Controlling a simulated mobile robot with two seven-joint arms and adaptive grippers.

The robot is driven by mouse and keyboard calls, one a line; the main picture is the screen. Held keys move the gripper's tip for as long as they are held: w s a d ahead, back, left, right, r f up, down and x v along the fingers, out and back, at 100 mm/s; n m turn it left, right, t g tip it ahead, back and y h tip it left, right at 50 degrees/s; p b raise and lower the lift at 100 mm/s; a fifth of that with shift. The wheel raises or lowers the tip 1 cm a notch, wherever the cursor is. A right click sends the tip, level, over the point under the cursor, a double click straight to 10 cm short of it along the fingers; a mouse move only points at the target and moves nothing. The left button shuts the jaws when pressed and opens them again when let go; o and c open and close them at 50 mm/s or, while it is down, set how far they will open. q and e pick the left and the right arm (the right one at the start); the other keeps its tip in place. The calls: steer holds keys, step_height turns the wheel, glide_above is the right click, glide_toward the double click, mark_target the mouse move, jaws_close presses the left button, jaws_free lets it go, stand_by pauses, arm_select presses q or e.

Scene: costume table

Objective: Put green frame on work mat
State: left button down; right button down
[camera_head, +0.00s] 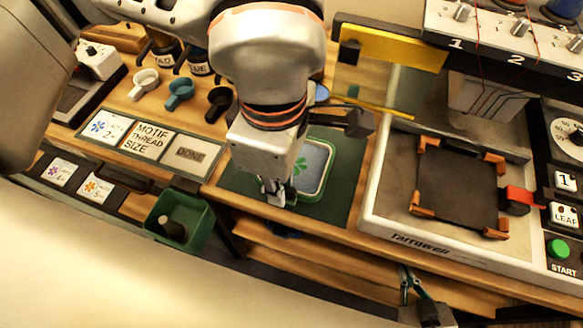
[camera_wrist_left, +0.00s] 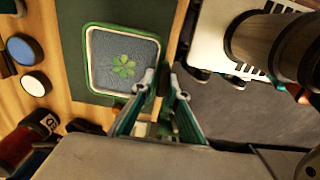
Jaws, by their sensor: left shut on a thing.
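The green frame (camera_head: 326,188) has rounded corners and holds grey-blue fabric with a green clover motif. It lies on, or just above, the dark green work mat (camera_head: 343,207); I cannot tell whether it touches fully. The frame also shows in the left wrist view (camera_wrist_left: 88,62), over the mat (camera_wrist_left: 70,40). My left gripper (camera_head: 272,195) is at the frame's near edge and is shut on it. In the left wrist view the fingertips (camera_wrist_left: 166,84) are by the frame's corner; the grip itself is partly hidden. My right gripper (camera_head: 420,300) is low, past the table's front edge, its fingers unclear.
A white machine (camera_head: 375,215) with a dark plate and orange corner clips stands right of the mat. Left are label cards (camera_head: 150,140), several scoops (camera_head: 180,93) and a green bin (camera_head: 197,225) by the front edge. A yellow panel (camera_head: 390,45) stands behind.

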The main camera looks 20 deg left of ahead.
mark_target(311, 170)
arm_select(q)
steer(key=w, duration=0.4)
steer(key=shift+w+d+f, duration=0.1)
step_height(311, 170, down, 3)
steer(key=shift+f+b, duration=0.1)
steer(key=shift+b, duration=0.45)
steer(key=shift+f, duration=0.2)
steer(key=shift+r, duration=0.1)
arm_select(e)
steer(key=shift+w+a, duration=0.2)
steer(key=shift+a, duration=0.05)
arm_select(q)
steer(key=c, duration=2)
jaws_free()
